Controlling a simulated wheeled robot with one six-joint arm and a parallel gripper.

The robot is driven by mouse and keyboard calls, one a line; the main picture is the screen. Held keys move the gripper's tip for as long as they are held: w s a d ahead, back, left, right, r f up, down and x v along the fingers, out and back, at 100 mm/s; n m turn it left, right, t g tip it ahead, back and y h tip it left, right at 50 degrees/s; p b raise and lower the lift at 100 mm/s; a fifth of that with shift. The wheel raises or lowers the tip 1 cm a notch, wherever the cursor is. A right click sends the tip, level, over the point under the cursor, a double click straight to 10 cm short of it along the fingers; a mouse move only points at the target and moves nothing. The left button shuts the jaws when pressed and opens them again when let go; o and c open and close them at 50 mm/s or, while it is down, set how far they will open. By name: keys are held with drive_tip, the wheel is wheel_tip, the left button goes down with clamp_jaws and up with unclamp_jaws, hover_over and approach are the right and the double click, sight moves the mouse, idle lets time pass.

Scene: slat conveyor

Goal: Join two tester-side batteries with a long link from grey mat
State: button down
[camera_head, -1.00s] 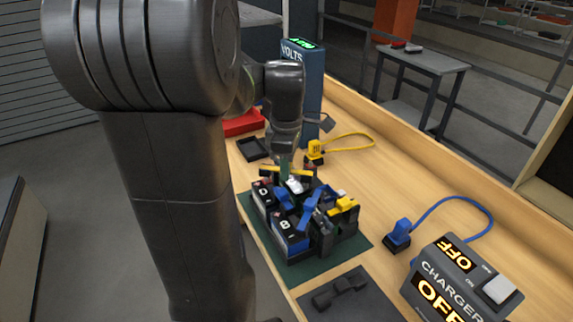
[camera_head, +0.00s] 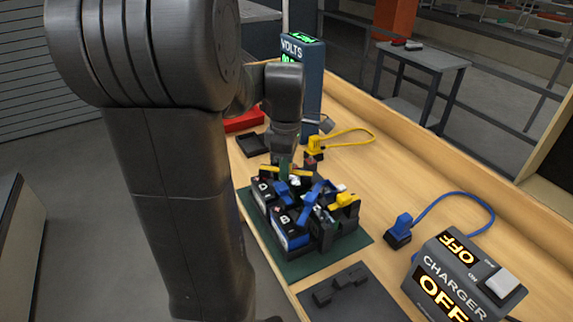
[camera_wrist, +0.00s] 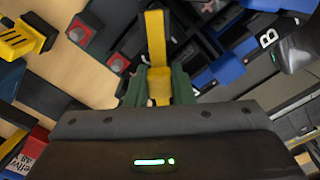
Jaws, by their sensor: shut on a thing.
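My gripper (camera_head: 285,166) is over the far end of the battery group on the green mat (camera_head: 297,268). Its green fingers (camera_wrist: 157,90) are shut on a yellow link (camera_wrist: 156,45), a long bar pointing away from the wrist. Both ends of the yellow bar show beside the fingers in the head view. Below are dark batteries, one lettered B (camera_head: 284,222) and one D (camera_head: 262,188). Blue links (camera_head: 311,193) lie across their tops. Whether the yellow link touches a battery is hard to tell. The grey mat (camera_head: 372,304) is at the near edge, with a dark holder on it.
The VOLTS tester (camera_head: 304,75) stands behind the batteries, with a yellow plug (camera_head: 315,145) and cable beside it. The charger (camera_head: 460,272), reading OFF, is at the near right, with a blue plug (camera_head: 401,228). A dark tray (camera_head: 251,145) lies far left. The wood between the cables is bare.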

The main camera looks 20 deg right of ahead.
drive_tip(key=shift+f, duration=0.3)
drive_tip(key=c, duration=1.2)
unclamp_jaws()
drive_tip(key=shift+o, duration=0.2)
drive_tip(key=shift+r, duration=0.15)
wheel_tip(320, 180, up, 14)
drive_tip(key=shift+f, duration=0.2)
wheel_tip(320, 180, down, 14)
drive_tip(key=shift+r, duration=0.35)
drive_tip(key=shift+f, duration=0.15)
